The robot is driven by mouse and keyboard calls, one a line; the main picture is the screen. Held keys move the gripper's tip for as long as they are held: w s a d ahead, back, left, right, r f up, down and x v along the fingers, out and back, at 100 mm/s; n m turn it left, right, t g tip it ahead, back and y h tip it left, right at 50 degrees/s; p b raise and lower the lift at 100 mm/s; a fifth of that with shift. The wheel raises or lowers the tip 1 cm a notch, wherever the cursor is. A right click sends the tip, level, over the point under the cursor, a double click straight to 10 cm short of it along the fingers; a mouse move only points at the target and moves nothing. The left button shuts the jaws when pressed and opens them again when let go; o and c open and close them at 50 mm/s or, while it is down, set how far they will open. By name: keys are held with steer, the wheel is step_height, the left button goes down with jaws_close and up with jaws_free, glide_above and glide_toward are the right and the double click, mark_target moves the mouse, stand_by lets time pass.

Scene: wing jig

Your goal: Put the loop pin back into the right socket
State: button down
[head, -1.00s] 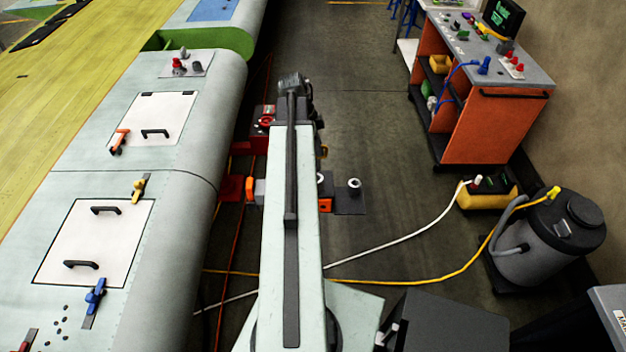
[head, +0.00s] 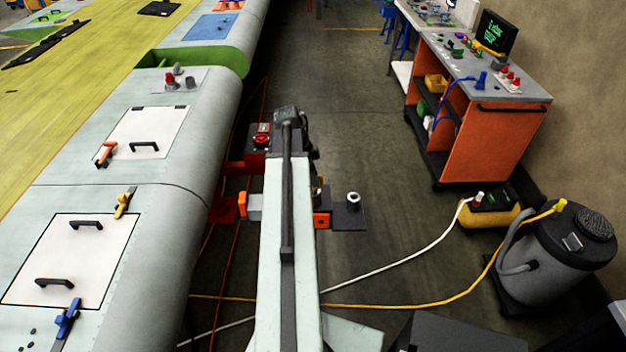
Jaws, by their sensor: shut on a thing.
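My pale arm reaches away from me up the middle of the head view. My gripper (head: 318,180) hangs at its far end, mostly hidden behind the arm; only a dark strip shows along the arm's right side. It is shut on the loop pin, of which at most a small yellowish bit shows at the strip's lower end. The right socket (head: 353,198) shows as a white ring with a dark middle on a dark grey plate (head: 350,222). It stands clear, a little right of my gripper. The spot left of it is covered by my gripper and arm.
The wing (head: 190,130) with its hatch panels runs along the left. An orange block (head: 321,220) and a red fixture (head: 224,208) flank my arm. An orange cart (head: 490,145) and a grey vacuum (head: 560,255) stand right. White and yellow cables cross the floor.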

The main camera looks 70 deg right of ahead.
steer(key=shift+f, duration=0.25)
steer(key=c, duration=1.9)
jaws_free()
steer(key=o, duration=0.4)
steer(key=shift+r, duration=0.1)
steer(key=p+v, duration=1.2)
steer(key=shift+r, duration=0.25)
